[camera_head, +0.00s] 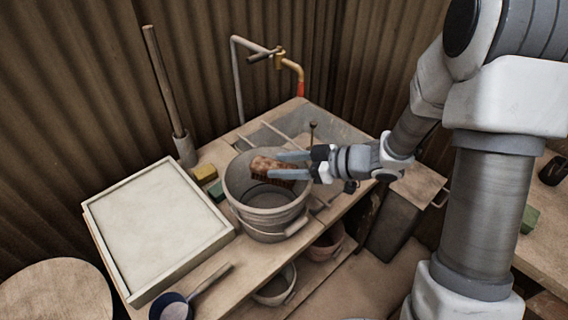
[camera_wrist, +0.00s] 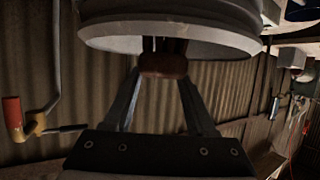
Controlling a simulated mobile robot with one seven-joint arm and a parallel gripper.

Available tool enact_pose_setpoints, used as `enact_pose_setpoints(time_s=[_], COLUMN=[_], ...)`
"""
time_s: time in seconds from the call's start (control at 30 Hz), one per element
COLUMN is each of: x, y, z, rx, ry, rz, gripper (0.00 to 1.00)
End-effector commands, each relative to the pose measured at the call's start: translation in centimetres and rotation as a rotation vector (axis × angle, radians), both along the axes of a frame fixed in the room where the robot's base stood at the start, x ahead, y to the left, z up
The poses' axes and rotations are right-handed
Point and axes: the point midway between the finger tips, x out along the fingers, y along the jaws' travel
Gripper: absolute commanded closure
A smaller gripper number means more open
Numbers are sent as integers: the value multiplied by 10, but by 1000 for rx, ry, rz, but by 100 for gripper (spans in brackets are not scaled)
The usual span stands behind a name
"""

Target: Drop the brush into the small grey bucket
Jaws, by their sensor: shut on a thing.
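The brush (camera_head: 266,166), brown with dark bristles, is between the fingertips of my gripper (camera_head: 280,165), which is shut on it. It appears over the mouth of the small grey bucket (camera_head: 262,219), near its back right rim; its exact height over the rim is hard to tell. The bucket stands upright on the wooden bench and its visible inside looks empty. In the wrist view, the brush (camera_wrist: 163,63) shows between the fingertips of my gripper (camera_wrist: 163,75), with the bucket's pale rim (camera_wrist: 110,38) behind it at the top.
A framed white board (camera_head: 158,225) lies left of the bucket. Yellow and green sponges (camera_head: 206,174) sit close behind it. A sink with a bent tap (camera_head: 265,55) is at the back.

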Motion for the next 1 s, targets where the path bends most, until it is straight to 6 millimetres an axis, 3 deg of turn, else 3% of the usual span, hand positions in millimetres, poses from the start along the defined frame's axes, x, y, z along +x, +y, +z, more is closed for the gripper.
enact_pose_setpoints(time_s=[0.27,0.3,0.47,0.87,1.0], x=[0,0,0,0,-1], y=[0,0,0,0,-9], z=[-1,-1,-1,-1,3], rx=[1,1,1,0,0], ry=[0,0,0,0,-1], rz=[0,0,0,0,-3], gripper=[100,36,8,8,8])
